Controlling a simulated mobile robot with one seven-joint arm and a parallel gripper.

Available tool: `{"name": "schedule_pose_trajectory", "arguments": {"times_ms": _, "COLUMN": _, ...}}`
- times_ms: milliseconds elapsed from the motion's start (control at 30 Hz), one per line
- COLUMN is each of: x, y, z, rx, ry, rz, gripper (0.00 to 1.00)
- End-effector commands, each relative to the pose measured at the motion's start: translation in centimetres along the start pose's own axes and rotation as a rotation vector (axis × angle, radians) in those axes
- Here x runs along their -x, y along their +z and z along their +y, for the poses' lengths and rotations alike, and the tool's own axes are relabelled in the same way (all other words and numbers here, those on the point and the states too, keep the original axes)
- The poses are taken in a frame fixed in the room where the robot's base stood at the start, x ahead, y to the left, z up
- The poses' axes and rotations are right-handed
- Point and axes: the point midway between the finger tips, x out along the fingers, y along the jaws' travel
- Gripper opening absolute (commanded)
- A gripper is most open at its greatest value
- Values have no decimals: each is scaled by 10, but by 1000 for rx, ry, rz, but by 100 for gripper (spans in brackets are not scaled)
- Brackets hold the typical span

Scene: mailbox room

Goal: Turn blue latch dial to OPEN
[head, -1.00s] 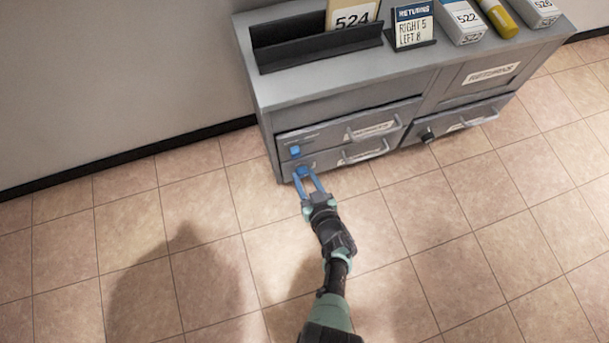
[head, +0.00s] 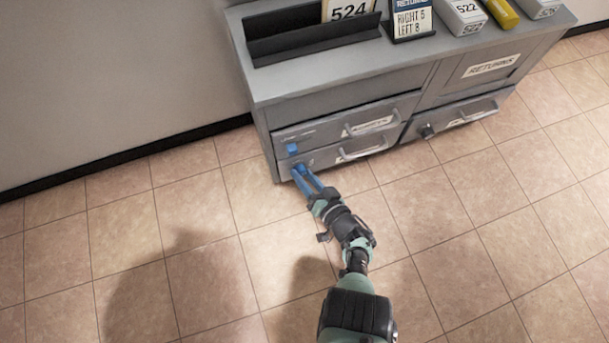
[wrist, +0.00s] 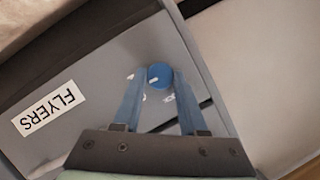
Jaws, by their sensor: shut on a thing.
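The blue latch dial (wrist: 160,76) is a round knob on the grey face of the lower left drawer (head: 345,153). My gripper (wrist: 158,73) has its two blue fingers on either side of the dial and is shut on it. The dial carries a white pointer mark, toward its lower left in the wrist view. Small white markings surround the dial there, too small to read. In the head view my gripper (head: 299,169) reaches the lower left corner of the cabinet and mostly hides the dial.
A second blue knob (head: 292,149) sits just above, on the upper drawer. A label reading FLYERS (wrist: 50,108) is on the drawer face. A dark knob (head: 427,131) is on the right-hand drawer. Signs and boxes stand on the cabinet top (head: 325,75). The tiled floor (head: 200,225) is clear.

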Motion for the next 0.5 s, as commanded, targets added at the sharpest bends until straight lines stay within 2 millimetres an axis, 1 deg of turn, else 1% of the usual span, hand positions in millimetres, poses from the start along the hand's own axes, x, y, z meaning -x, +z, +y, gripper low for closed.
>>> {"name": "schedule_pose_trajectory", "arguments": {"times_ms": 400, "x": 0, "y": 0, "z": 0, "rx": -7, "ry": -2, "rz": 0, "gripper": 0}}
{"name": "schedule_pose_trajectory", "arguments": {"times_ms": 433, "x": 0, "y": 0, "z": 0, "rx": -7, "ry": -2, "rz": 0, "gripper": 43}}
{"name": "schedule_pose_trajectory", "arguments": {"times_ms": 500, "x": 0, "y": 0, "z": 0, "rx": -6, "ry": -2, "rz": 0, "gripper": 56}}
